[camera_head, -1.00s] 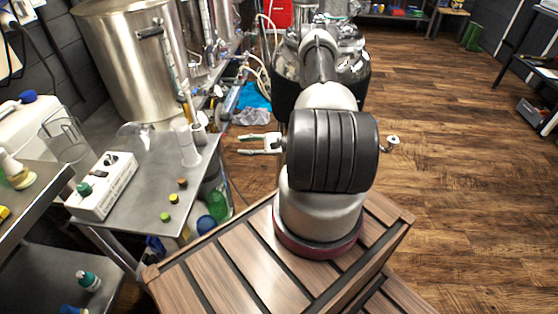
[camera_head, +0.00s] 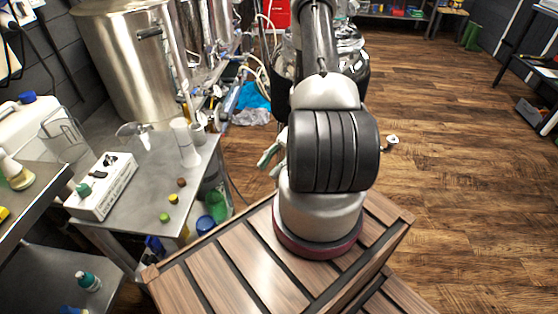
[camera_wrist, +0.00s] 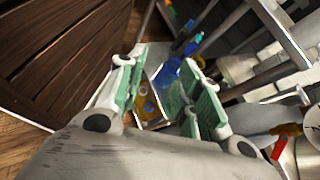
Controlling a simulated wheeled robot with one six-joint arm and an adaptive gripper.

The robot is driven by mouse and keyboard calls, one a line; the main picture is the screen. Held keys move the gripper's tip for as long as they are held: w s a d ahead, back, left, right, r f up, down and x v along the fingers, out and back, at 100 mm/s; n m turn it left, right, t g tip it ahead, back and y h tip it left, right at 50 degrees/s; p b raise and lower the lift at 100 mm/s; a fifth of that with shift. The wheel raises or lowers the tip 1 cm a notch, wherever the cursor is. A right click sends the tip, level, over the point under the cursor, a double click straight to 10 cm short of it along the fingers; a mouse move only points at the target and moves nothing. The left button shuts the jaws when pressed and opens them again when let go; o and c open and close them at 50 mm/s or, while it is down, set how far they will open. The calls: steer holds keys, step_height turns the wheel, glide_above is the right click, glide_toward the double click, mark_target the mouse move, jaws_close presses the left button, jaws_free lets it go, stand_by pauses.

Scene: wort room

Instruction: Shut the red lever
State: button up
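A small red piece (camera_wrist: 281,146), which looks like the red lever, shows at the lower right of the wrist view, beside a shiny metal surface (camera_wrist: 306,158). Its exact position is partly cut off and blurred. I cannot pick it out in the head view. My gripper (camera_wrist: 162,80) has its two green-padded fingers spread apart with nothing between them. In the head view my gripper (camera_head: 270,158) shows only in part, left of my arm, near the steel table's right side. The red piece lies to the right of the fingers in the wrist view, apart from them.
A large steel kettle (camera_head: 125,65) stands at the back of the steel table (camera_head: 135,190). A white box (camera_head: 103,187), a clear jug (camera_head: 65,135) and a white cylinder (camera_head: 186,145) stand on the left. Bottles sit below the table. The wooden floor (camera_head: 450,180) at right is clear.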

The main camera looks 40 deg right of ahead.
steer(key=s+r, duration=0.1)
steer(key=s+r+n+g+h, duration=0.1)
steer(key=d+r+g, duration=0.1)
steer(key=r, duration=0.1)
steer(key=shift+s+n+h, duration=0.3)
steer(key=shift+s+n, duration=0.1)
steer(key=shift+d, duration=0.1)
steer(key=m+t+y, duration=0.2)
steer(key=m+t, duration=0.3)
steer(key=t, duration=1.1)
glide_toward(223, 135)
steer(key=w, duration=0.1)
steer(key=shift+n, duration=0.3)
steer(key=shift+x, duration=4.2)
